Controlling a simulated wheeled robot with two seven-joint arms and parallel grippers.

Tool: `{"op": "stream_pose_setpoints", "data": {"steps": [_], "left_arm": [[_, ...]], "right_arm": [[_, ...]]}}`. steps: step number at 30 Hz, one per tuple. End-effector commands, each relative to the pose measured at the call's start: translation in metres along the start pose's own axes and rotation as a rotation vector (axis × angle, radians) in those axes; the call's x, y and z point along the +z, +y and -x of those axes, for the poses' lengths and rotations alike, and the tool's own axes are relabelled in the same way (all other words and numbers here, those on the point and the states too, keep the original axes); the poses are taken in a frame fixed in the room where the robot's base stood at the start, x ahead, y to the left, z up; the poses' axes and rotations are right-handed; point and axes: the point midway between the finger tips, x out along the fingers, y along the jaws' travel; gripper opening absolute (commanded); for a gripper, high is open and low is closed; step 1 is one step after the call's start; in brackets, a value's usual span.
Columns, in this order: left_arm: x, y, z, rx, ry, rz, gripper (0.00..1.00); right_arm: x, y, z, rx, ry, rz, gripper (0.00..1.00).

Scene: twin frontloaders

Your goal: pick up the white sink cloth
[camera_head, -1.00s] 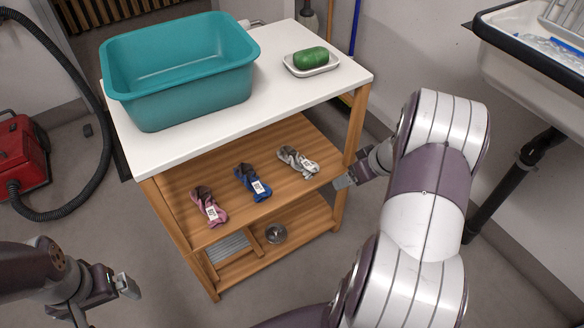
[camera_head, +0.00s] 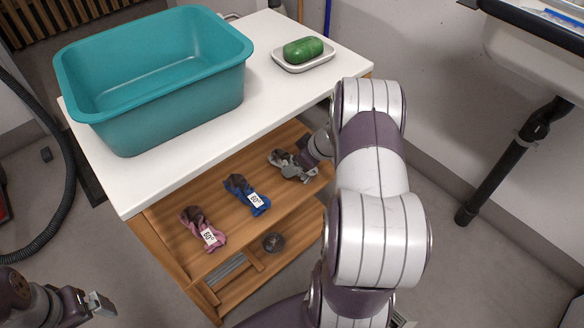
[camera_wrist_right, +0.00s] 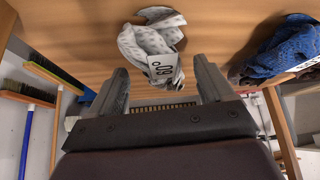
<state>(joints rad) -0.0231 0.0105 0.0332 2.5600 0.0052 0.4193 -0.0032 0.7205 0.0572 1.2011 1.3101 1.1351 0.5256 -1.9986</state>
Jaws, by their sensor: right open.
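The white sink cloth (camera_head: 281,158) lies bunched on the wooden shelf under the white tabletop, at the right of a row of cloths. My right gripper (camera_head: 302,164) is at it from the right and partly hides it in the head view. In the right wrist view the white cloth (camera_wrist_right: 150,42), with a number tag, lies ahead of the gap between the two spread fingers of my right gripper (camera_wrist_right: 160,78). The fingers are open and empty. My left gripper (camera_head: 98,306) is at the lower left, away from the shelf; its jaw state is unclear.
A blue cloth (camera_head: 243,190) and a pink cloth (camera_head: 198,228) lie on the same shelf to the left. Above are a teal basin (camera_head: 160,110) and green soap on a dish (camera_head: 303,50). A table leg and brushes (camera_wrist_right: 35,88) stand near my right gripper.

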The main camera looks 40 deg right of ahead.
Motion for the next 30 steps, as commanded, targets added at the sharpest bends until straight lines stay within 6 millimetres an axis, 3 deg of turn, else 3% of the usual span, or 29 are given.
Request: {"op": "stream_pose_setpoints", "data": {"steps": [1, 3, 11, 12, 17, 30], "left_arm": [[0.001, 0.000, -0.010, 0.000, 0.000, 0.000, 1.00], [0.002, 0.000, -0.012, 0.000, -0.001, 0.000, 1.00], [0.001, 0.000, -0.011, 0.000, 0.000, 0.000, 1.00], [0.001, 0.000, -0.011, 0.000, 0.000, 0.000, 1.00], [0.001, 0.000, -0.011, 0.000, 0.000, 0.000, 1.00], [0.001, 0.000, -0.008, 0.000, 0.000, 0.000, 1.00]], "right_arm": [[0.003, -0.002, -0.015, -0.003, -0.001, 0.000, 0.81], [0.002, -0.001, -0.023, -0.002, -0.001, 0.000, 0.81], [0.000, -0.001, -0.026, 0.000, -0.001, -0.001, 0.81], [0.000, -0.001, -0.026, 0.000, -0.001, -0.001, 0.74], [0.000, -0.001, -0.026, 0.000, -0.001, -0.001, 0.22], [-0.003, 0.000, -0.022, 0.001, 0.000, 0.000, 0.20]]}}
